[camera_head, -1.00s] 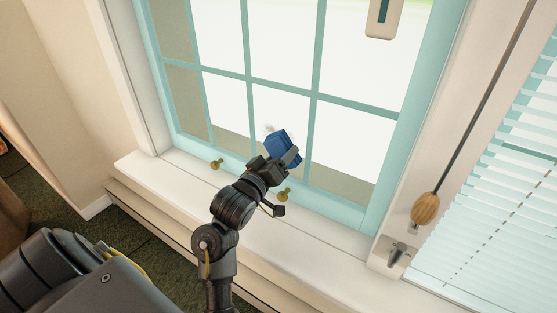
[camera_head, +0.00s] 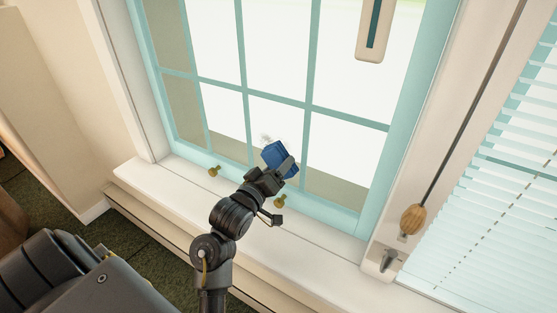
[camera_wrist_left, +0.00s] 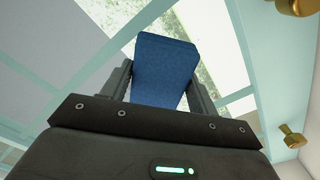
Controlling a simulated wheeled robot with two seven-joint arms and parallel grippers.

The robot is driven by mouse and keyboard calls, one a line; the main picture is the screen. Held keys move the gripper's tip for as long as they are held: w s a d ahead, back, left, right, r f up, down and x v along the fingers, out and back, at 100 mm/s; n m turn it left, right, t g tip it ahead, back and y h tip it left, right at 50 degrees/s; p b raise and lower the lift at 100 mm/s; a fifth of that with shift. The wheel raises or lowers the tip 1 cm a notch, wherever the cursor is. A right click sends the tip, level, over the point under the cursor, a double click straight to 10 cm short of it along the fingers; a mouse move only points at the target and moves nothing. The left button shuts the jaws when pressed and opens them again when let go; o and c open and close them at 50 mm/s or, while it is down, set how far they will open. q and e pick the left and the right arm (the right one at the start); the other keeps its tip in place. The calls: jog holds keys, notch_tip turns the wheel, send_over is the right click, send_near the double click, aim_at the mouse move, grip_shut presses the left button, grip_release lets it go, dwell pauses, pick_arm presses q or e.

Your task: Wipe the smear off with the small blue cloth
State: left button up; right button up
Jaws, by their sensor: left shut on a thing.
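The small blue cloth (camera_head: 275,157) is in my left gripper (camera_head: 281,168), in front of a lower pane of the window. The gripper is shut on it. In the left wrist view the cloth (camera_wrist_left: 163,70) stands up between the two fingers. The smear (camera_head: 265,138) is a faint grey smudge on the glass, just above and left of the cloth in the head view. In the left wrist view a speckled patch (camera_wrist_left: 196,28) shows behind the cloth, which hides part of it. I cannot tell whether the cloth touches the glass. My right gripper is not in view.
The teal window frame (camera_head: 310,60) divides the panes. Brass knobs (camera_head: 214,170) stick out along its bottom, one close to my gripper. The white sill (camera_head: 160,190) is clear. A wooden-handled cord (camera_head: 413,219) and white blinds (camera_head: 490,220) are at the right.

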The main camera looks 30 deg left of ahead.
aim_at(267, 164)
pick_arm(q)
jog(key=shift+s+a+f, duration=0.15)
jog(key=shift+a+f, duration=0.15)
jog(key=shift+a, duration=0.05)
jog(key=shift+a+r+p, duration=0.15)
jog(key=shift+a+p, duration=0.35)
jog(key=shift+p, duration=0.3)
jog(key=shift+a+p, duration=0.55)
jog(key=shift+a, duration=0.25)
jog(key=shift+a+p, duration=0.3)
jog(key=shift+a, duration=0.3)
jog(key=shift+a, duration=0.1)
jog(key=shift+a+r+p, duration=0.1)
jog(key=shift+a+p, duration=0.8)
jog(key=shift+a, duration=0.85)
jog(key=shift+p, duration=0.3)
